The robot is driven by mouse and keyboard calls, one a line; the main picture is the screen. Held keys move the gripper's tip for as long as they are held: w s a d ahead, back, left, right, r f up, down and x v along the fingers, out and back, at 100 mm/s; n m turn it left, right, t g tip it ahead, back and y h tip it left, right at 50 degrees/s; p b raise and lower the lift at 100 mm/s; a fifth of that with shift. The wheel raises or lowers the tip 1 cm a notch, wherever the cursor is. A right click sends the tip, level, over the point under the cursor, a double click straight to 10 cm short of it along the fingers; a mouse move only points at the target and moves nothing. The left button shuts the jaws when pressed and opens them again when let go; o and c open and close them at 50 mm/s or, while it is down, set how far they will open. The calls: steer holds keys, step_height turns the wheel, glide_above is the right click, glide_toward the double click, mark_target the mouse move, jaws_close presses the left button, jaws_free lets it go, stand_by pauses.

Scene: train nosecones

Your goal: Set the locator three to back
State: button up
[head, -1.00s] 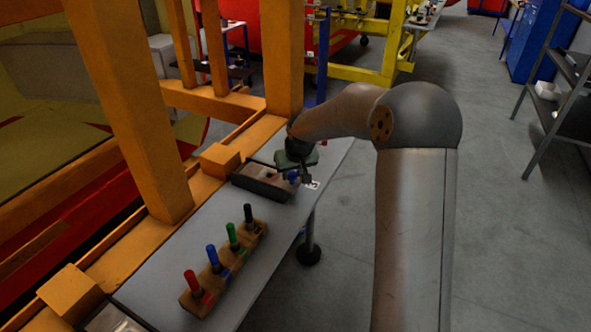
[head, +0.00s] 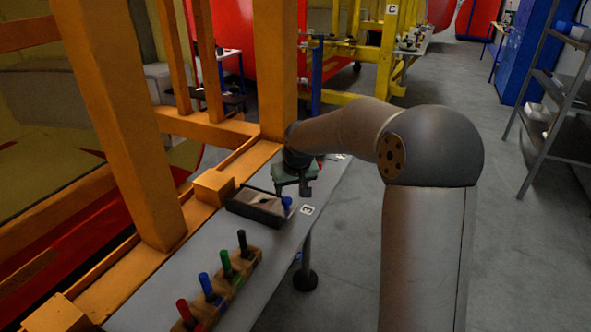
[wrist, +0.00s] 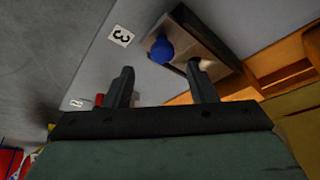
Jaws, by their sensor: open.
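Locator three is a dark box (head: 256,207) on the grey bench, with a blue knob (head: 287,201) at its right end and a label "3" (head: 307,210) beside it. In the wrist view the blue knob (wrist: 161,50) and the box (wrist: 205,42) lie beyond my fingertips. My gripper (head: 296,190) is open and empty, just above and behind the knob in the head view. In the wrist view its two fingers (wrist: 160,66) stand apart, with the knob showing between them but not gripped. Which way the locator is set I cannot tell.
A wooden block (head: 240,262) with black, green, blue and red pegs stands nearer on the bench. Orange frame posts (head: 120,130) rise along the left. A red knob (wrist: 98,100) and another label (wrist: 76,103) lie farther along.

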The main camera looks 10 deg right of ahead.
steer(key=b+v, duration=0.1)
steer(key=v, duration=1.1)
steer(key=shift+f, duration=0.1)
steer(key=s+f+g, duration=0.1)
steer(key=s+f, duration=0.3)
steer(key=s, duration=0.6)
steer(key=s+f+m+g, duration=0.1)
steer(key=s+f, duration=0.3)
steer(key=s, duration=0.7)
steer(key=s+f+g, duration=0.1)
steer(key=s+f, duration=0.3)
steer(key=s, duration=0.7)
steer(key=shift+s+d+f+g+h, duration=0.2)
steer(key=shift+s+f+g+h, duration=0.1)
steer(key=shift+g, duration=0.1)
steer(key=shift+w+r, duration=0.1)
